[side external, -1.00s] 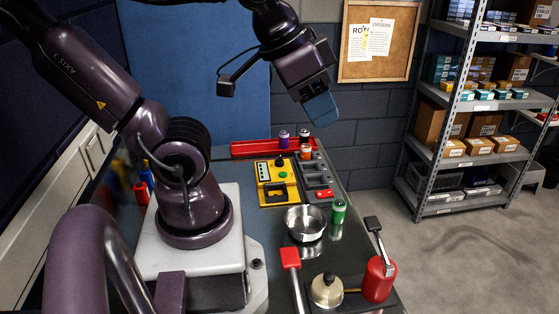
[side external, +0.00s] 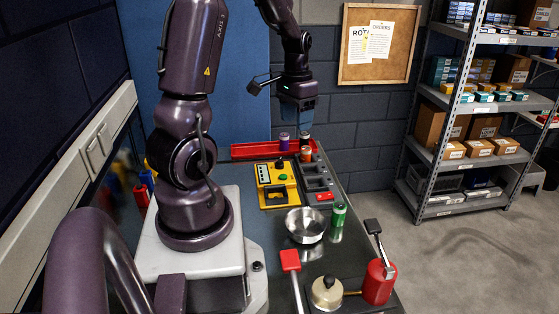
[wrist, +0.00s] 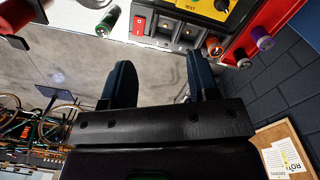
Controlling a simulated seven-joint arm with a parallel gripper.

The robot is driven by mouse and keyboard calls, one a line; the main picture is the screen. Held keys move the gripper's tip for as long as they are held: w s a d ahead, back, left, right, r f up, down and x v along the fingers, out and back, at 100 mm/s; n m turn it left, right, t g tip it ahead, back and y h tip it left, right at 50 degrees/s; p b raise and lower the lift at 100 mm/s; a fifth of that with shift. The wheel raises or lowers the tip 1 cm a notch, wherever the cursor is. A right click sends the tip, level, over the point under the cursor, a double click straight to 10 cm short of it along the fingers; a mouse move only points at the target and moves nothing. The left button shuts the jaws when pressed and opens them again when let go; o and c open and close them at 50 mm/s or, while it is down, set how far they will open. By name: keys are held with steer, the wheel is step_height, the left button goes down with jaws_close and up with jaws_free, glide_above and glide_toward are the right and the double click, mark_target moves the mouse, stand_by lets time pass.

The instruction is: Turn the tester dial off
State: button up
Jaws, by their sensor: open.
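The yellow tester (side external: 264,201) lies on the bench, with a black dial (side external: 279,163) at its far end and a green button near its middle. In the wrist view only part of the yellow tester (wrist: 190,12) shows at the top edge, with a black knob (wrist: 222,5) cut off by the frame. The dial's setting is too small to tell. My gripper (side external: 297,118) hangs above the far end of the bench, pointing down, clear of the tester. The wrist view shows its two blue fingers (wrist: 163,82) apart with nothing between them.
A grey slotted unit (side external: 318,184) with a red switch sits right of the tester. Purple (side external: 284,142) and orange (side external: 306,155) cells stand at the red tray (side external: 243,150). A metal bowl (side external: 305,225), green cell (side external: 338,214) and red can (side external: 379,282) stand nearer.

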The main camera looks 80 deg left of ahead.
mark_target(280, 160)
steer(key=s+a+f+m, duration=0.2)
steer(key=a+f+m, duration=0.4)
steer(key=a, duration=0.5)
step_height(280, 160, down, 13)
steer(key=shift+s+r, duration=0.1)
steer(key=shift+s, duration=0.05)
steer(key=c, duration=0.9)
